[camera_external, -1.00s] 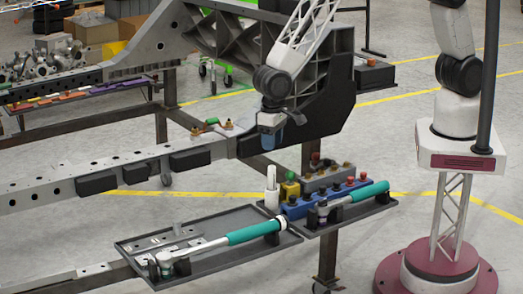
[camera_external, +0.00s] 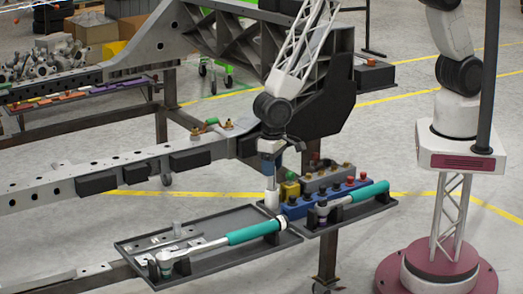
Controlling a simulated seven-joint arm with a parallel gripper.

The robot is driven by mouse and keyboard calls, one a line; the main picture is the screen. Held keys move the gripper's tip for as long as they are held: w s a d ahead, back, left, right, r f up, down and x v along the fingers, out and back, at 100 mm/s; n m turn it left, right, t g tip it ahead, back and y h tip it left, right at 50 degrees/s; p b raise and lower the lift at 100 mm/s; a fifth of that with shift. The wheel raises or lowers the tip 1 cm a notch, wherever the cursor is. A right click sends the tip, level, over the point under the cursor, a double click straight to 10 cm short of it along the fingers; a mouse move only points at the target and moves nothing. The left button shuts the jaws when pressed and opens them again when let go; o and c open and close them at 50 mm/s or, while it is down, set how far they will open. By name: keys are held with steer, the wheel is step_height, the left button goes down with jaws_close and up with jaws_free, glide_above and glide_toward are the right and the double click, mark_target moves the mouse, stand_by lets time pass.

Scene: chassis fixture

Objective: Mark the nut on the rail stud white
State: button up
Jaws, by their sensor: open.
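The white marker (camera_external: 271,199) stands upright at the left end of the right-hand tray; its lower part shows as a pale cylinder. My gripper (camera_external: 270,175) points down at the marker's upper part and is open; whether the fingers touch it I cannot tell. Small brass-coloured nuts or studs (camera_external: 228,124) sit on a bracket by the rail (camera_external: 130,172), with a green-and-red piece (camera_external: 212,121) beside them. Which one is the rail stud nut, and any mark on it, is too small to tell.
The right tray (camera_external: 325,228) holds a blue block (camera_external: 298,209) with several knobs, a grey block, a yellow block (camera_external: 290,189) and a teal-handled tool (camera_external: 370,193). The left tray (camera_external: 215,268) holds a teal-handled wrench (camera_external: 250,233). The black chassis part (camera_external: 325,100) rises close behind my gripper.

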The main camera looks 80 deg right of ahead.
steer(key=shift+f, duration=0.8)
steer(key=shift+c, duration=0.2)
steer(key=c, duration=0.7)
steer(key=shift+c, duration=0.2)
steer(key=shift+r, duration=0.2)
steer(key=shift+r, duration=3.55)
